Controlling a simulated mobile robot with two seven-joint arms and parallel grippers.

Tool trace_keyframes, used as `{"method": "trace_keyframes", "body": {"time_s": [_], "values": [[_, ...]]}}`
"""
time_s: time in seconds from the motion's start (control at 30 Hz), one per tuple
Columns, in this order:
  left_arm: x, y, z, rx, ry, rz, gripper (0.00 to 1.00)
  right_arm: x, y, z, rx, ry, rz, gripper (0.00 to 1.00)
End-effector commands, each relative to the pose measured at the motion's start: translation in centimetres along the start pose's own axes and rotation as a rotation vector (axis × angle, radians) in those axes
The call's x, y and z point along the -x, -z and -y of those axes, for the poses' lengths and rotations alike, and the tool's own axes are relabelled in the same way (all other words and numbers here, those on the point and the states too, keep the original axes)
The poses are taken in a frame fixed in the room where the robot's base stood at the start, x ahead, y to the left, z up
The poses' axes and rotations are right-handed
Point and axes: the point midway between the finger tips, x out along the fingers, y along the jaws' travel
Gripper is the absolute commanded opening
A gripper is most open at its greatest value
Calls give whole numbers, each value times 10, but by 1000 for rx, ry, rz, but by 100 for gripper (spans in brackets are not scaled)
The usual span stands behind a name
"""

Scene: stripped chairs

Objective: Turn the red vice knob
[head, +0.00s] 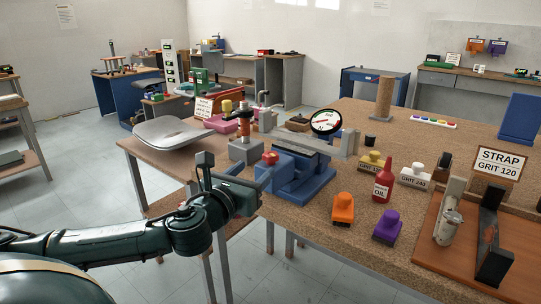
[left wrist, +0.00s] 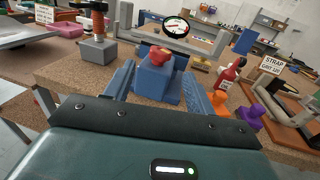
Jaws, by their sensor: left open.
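The red vice knob (head: 270,157) is on top of a blue block at the near end of the blue vice (head: 312,172), at the bench's front edge. In the left wrist view the knob (left wrist: 160,56) shows ahead, between the lines of my two fingers. My left gripper (head: 248,177) is open and empty, just in front of and left of the knob. It does not touch the knob, as far as I can tell. My right gripper is not in view.
Behind the vice stand a round dial gauge (head: 326,122) and a grey press-like tool with a red-orange part (head: 244,128). To the right are a red oil bottle (head: 383,184), an orange block (head: 343,208) and a purple block (head: 387,227). A curved grey seat shell (head: 170,133) lies left.

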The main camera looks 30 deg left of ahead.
Motion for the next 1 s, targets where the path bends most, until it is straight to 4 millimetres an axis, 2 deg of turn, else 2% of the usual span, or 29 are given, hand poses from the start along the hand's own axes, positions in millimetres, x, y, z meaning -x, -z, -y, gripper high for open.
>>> {"method": "trace_keyframes", "body": {"time_s": [0.3,0.5,0.7,0.93,1.0], "values": [[-57,-2,0,5,-2,3,55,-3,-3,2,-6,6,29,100],[-84,-1,1,2,0,1,55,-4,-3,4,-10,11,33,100],[-94,0,1,0,0,0,55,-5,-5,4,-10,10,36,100],[-94,0,1,0,1,0,55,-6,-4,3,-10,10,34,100],[-94,0,1,0,1,0,50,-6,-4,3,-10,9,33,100]]}}
